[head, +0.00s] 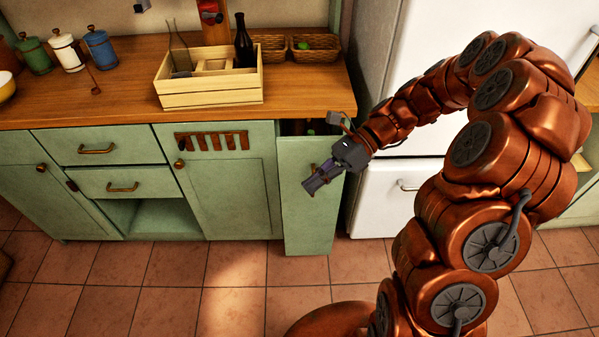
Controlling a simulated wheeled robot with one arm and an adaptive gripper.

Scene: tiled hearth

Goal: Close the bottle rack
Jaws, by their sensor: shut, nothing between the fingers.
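The bottle rack (308,215) is a narrow green pull-out unit at the right end of the green cabinets. Its front stands forward of the neighbouring cabinet fronts, so it is pulled out. A dark opening with bottle tops shows behind its top edge, under the counter; most of its inside is hidden. My gripper (309,187) is shut and empty. In the picture it overlaps the upper part of the rack's front, with its fingers pointing down and left. I cannot tell whether it touches the front.
A wooden counter (130,97) holds a wooden crate (209,97) with bottles, wicker baskets (312,48) and several canisters (98,49). A white fridge (377,197) stands close to the right of the rack. The tiled floor (235,275) in front is clear.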

